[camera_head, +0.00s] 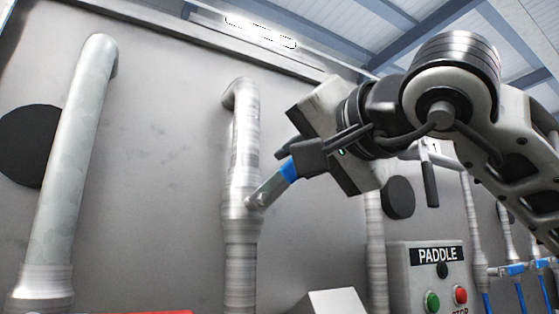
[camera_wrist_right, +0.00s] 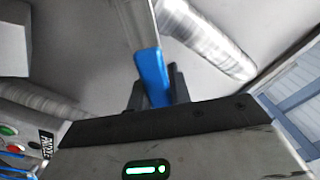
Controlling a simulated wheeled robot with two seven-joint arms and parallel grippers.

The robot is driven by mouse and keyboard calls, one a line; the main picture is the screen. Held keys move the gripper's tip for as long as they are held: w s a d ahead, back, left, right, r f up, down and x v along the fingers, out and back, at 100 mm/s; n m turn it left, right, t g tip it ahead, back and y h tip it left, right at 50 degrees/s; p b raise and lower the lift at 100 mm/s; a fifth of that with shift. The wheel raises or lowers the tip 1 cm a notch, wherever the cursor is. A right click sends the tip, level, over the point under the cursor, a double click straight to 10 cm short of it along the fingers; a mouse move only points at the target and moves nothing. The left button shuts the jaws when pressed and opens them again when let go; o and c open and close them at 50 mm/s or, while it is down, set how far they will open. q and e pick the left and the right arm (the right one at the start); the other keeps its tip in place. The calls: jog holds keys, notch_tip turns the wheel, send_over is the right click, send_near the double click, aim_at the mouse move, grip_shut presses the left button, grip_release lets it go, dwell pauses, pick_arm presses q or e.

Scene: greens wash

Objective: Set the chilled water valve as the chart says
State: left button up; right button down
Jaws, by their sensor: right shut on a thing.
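A valve lever (camera_head: 266,190) joins the middle metal pipe (camera_head: 241,205) in the head view and slants up to the right. Its blue grip (camera_head: 289,171) lies between the fingers of my right gripper (camera_head: 292,161), which is shut on it. In the right wrist view the blue grip (camera_wrist_right: 151,75) stands between the two dark fingers, with the bare metal lever (camera_wrist_right: 136,22) beyond it. My left gripper is not in view. No chart can be seen, and no label shows on this valve.
A thicker pipe (camera_head: 78,165) stands at the left. A PADDLE control box (camera_head: 402,270) with green and red buttons sits low on the right, below my right arm. More pipes with blue-handled valves (camera_head: 515,269) are at the far right. A pale box top (camera_head: 335,302) shows at the bottom.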

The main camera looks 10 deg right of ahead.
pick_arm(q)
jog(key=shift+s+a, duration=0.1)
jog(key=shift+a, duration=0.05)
pick_arm(e)
jog(key=c, duration=1.3)
grip_release()
pick_arm(q)
jog(key=b, duration=0.1)
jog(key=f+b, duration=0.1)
jog(key=b, duration=0.1)
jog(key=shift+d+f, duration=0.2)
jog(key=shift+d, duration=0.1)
pick_arm(e)
jog(key=v, duration=1.6)
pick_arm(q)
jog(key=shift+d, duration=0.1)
